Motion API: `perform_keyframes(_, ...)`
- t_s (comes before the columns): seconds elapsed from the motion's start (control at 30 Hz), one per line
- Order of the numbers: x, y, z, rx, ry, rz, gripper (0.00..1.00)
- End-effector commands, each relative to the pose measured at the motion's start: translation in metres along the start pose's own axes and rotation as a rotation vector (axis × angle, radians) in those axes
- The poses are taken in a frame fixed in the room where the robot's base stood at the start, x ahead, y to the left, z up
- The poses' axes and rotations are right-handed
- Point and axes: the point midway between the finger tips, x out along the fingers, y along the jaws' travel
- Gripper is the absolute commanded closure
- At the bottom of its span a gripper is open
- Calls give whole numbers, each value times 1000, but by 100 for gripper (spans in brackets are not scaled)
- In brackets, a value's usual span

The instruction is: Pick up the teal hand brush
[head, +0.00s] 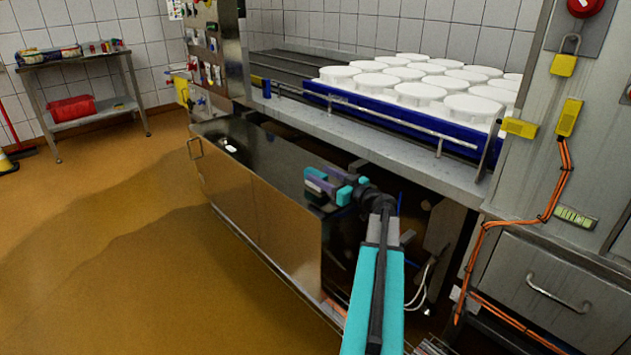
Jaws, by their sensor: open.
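My gripper (311,178) is in the middle of the head view, at the end of my teal and black arm. It has teal and purple parts and its jaws point left, over the dark, glossy top of a low metal cabinet (262,215). The jaws are open, and I see nothing clearly held between them. A small white item (230,148) lies on the cabinet's dark top, well to the left of my gripper.
A steel side table (84,57) with small coloured items and a red bin (71,109) stands far left. A grey machine (548,275) with orange cables is at right.

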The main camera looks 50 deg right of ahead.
Motion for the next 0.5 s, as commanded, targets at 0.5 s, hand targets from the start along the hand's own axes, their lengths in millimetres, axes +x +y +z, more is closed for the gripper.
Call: perform_keyframes(0.5,33,-1,0,0,0,1,50)
